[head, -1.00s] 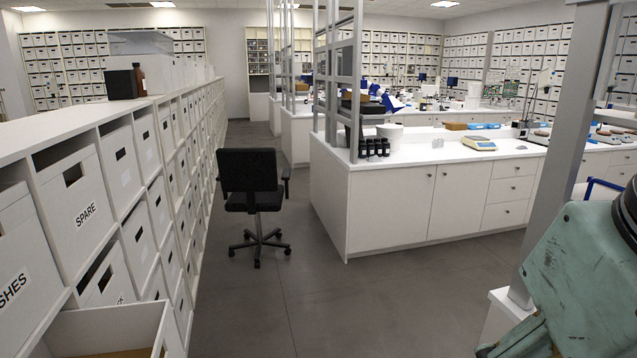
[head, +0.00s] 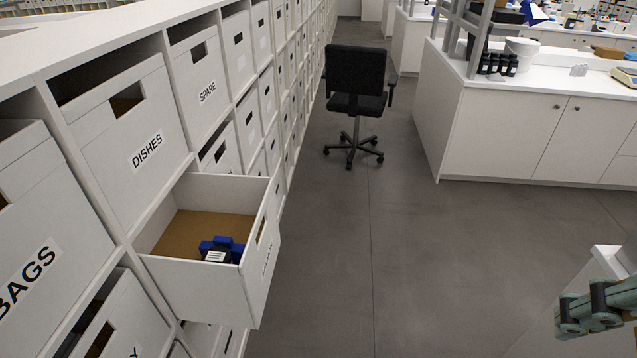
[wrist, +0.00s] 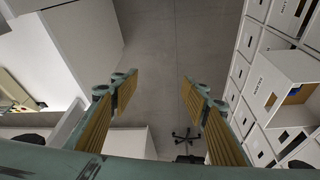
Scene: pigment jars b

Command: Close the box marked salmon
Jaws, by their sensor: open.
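One white box (head: 192,285) is pulled out of the shelf wall like a drawer, left of centre in the head view. Its label faces sideways and I cannot read it. Inside are several blue items and a dark jar with a white label (head: 216,256) on a brown bottom. The pulled-out box also shows at the right of the wrist view (wrist: 262,92). My gripper (wrist: 159,80) is open and empty in the wrist view, over bare floor and apart from the box.
Shut boxes marked BAGS (head: 40,215), DISHES (head: 130,130) and SPARE (head: 200,75) surround the open one. A black chair (head: 355,85) stands in the aisle beyond. A white bench (head: 500,125) is at the right. The grey floor between is clear.

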